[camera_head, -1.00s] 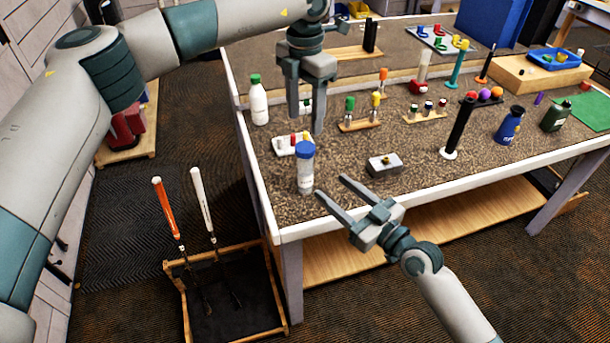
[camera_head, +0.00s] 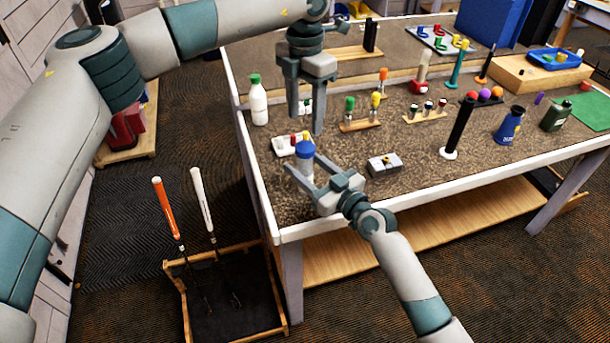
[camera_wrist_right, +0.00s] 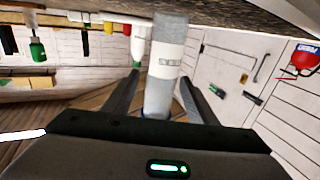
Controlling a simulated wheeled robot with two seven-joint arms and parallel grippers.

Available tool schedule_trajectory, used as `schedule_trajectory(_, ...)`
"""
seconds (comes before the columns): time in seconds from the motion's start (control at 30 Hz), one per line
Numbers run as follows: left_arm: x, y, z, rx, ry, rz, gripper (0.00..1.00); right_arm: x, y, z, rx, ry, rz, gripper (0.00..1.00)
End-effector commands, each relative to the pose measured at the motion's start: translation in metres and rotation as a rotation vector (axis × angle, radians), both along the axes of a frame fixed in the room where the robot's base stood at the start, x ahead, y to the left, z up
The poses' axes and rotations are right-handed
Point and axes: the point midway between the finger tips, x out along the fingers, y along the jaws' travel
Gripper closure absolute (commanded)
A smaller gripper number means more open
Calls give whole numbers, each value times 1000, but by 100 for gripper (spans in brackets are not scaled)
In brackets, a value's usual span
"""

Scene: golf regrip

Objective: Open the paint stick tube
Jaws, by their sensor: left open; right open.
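The paint stick tube (camera_head: 304,164) stands upright near the table's front left corner, with a blue cap (camera_head: 305,148) and a pale body. My right gripper (camera_head: 306,174) is open, with its fingers on either side of the tube. In the right wrist view the tube (camera_wrist_right: 165,75) appears upside down between the spread fingers, with a white label and a hint of blue low down. My left gripper (camera_head: 305,124) is open and empty, pointing down above and slightly behind the cap.
A white tray of small colored pieces (camera_head: 284,148) lies just behind the tube. A white bottle with a green cap (camera_head: 258,103) stands back left. A small grey box (camera_head: 384,165) sits to the right. The table's white front edge (camera_head: 300,227) is close.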

Motion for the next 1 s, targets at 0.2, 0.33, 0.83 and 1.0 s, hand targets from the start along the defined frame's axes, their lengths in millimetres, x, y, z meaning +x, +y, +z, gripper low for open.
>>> schedule_trajectory(0.2, 0, 0, 0, 0, 0, 0, 48, 0, 0, 0, 0, 0, 0, 50)
schedule_trajectory(0.33, 0, 0, 0, 0, 0, 0, 48, 0, 0, 0, 0, 0, 0, 81)
schedule_trajectory(0.83, 0, 0, 0, 0, 0, -106, 48, 0, 0, 0, 1, 1, 0, 100)
schedule_trajectory(1.0, 0, -1, 0, -1, 1, -281, 48, 0, 0, 0, 0, 0, 0, 100)
